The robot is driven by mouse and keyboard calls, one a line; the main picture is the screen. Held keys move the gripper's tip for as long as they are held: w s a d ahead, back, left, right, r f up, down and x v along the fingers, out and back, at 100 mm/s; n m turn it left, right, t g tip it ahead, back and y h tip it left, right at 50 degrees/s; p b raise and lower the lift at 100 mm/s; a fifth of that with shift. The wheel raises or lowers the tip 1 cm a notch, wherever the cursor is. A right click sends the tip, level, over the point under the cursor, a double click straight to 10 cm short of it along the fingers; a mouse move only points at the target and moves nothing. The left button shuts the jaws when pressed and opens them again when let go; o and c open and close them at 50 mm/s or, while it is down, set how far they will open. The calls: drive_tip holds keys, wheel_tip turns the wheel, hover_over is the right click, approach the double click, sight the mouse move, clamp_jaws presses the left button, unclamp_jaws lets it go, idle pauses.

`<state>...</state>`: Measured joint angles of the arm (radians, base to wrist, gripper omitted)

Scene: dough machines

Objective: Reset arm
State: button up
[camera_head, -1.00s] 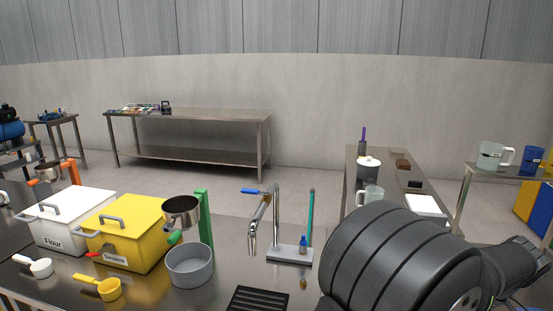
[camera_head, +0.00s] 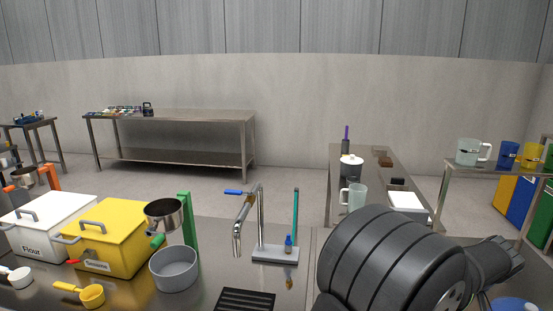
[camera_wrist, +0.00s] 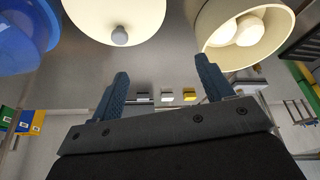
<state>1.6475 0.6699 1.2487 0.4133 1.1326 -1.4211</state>
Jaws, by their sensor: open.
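My gripper (camera_wrist: 160,98) shows in the wrist view with its two blue-grey ridged fingers wide apart and nothing between them. In the head view my dark, ribbed arm fills the lower right, and I cannot make out the fingers there. In the wrist view a cream lidded container with a grey knob (camera_wrist: 117,15) is beyond the left finger. A cream bowl (camera_wrist: 281,33) holding rounded pale pieces is beyond the right finger. A blue rounded vessel (camera_wrist: 25,40) is at the upper left. The fingers appear apart from all of these.
The steel counter holds a white Flour bin (camera_head: 45,222), a yellow bin (camera_head: 112,240), a grey bowl (camera_head: 174,270), a tap (camera_head: 252,225) and a black grate (camera_head: 246,300). A side table behind carries a clear jug (camera_head: 357,197). Open floor lies beyond the counter.

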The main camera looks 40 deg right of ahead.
drive_tip(key=shift+w+d+f+m+g+h, duration=0.15)
drive_tip(key=shift+d+m+h, duration=0.25)
drive_tip(key=shift+d+m, duration=0.6)
drive_tip(key=shift+w+d+f+m+g+h, duration=0.15)
drive_tip(key=shift+d+m+h, duration=0.25)
drive_tip(key=shift+d+m, duration=0.6)
drive_tip(key=shift+s+a, duration=0.1)
drive_tip(key=shift+a, duration=0.15)
